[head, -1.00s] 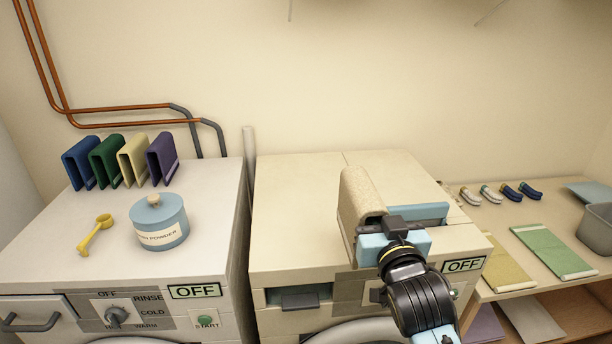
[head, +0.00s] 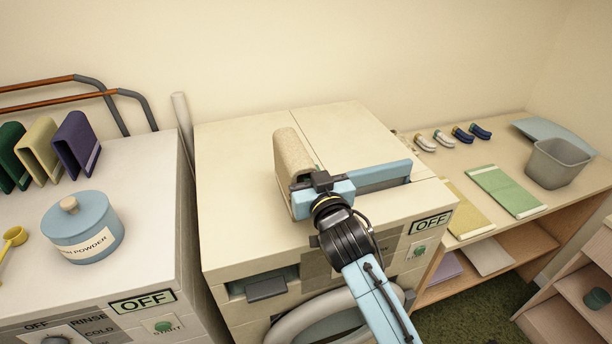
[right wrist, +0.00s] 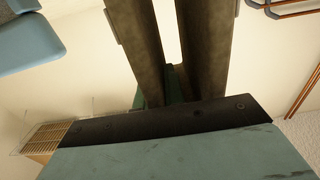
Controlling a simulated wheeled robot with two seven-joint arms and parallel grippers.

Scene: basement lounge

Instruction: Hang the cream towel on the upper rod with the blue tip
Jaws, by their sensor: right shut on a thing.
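My right gripper (head: 318,182) is shut on a folded beige-cream towel (head: 293,158), a thick upright piece above the top of the middle machine. In the right wrist view, two dark slabs (right wrist: 140,50) rise from the gripper with a bright gap between them; whether they are fingers or towel folds I cannot tell. A second, yellower cream towel (head: 39,146) stands on the left machine between a green towel (head: 12,150) and a purple towel (head: 78,140). No rod with a blue tip shows clearly. My left gripper is out of view.
Copper pipes (head: 45,84) with grey bends run along the back wall. The left machine holds a blue powder jar (head: 82,232) and a yellow scoop (head: 12,238). On the right table lie green and yellow mats, several small rolls and a grey bin (head: 557,165). The middle machine's back top is clear.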

